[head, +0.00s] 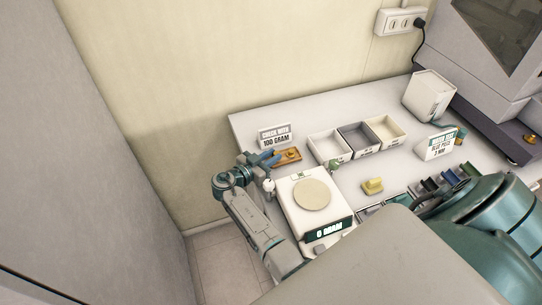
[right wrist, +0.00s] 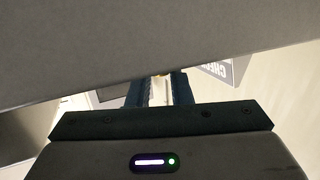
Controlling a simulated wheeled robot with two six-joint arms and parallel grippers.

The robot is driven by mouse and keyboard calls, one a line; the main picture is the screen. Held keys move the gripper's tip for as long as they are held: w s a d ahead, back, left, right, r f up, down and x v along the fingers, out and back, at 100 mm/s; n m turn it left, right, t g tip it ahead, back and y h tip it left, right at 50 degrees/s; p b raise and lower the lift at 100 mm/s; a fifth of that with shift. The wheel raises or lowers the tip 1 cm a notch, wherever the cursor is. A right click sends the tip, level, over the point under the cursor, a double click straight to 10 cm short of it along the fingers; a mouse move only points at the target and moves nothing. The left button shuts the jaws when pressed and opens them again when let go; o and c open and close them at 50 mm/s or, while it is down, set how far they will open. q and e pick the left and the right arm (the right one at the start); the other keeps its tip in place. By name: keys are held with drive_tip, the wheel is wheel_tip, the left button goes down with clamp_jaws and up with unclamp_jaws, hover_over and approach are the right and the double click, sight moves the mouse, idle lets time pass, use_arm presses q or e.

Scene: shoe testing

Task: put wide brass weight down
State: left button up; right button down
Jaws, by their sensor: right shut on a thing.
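My right gripper (head: 268,159) is at the left end of a small orange-brown wooden block (head: 291,157), in front of the "CHECK WITH 100 GRAM" sign (head: 275,136). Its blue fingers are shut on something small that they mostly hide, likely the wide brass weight. In the right wrist view the dark fingers (right wrist: 159,88) point away, with a small bright orange-tan patch between their tips. I cannot tell whether the held thing touches the block. A small brass-coloured piece shows on the block. My left gripper is not in view.
A white scale (head: 327,225) with a round beige plate reads "0 GRAM", right beside my right forearm. Several open bins (head: 330,146) stand behind. A yellow piece (head: 373,186) lies on the table (head: 250,119). A second sign (head: 440,144) and a white box (head: 430,93) stand right.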

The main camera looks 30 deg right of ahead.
drive_tip(key=shift+f, duration=0.55)
drive_tip(key=shift+f, duration=0.2)
drive_tip(key=c, duration=1.3)
unclamp_jaws()
drive_tip(key=shift+r, duration=0.1)
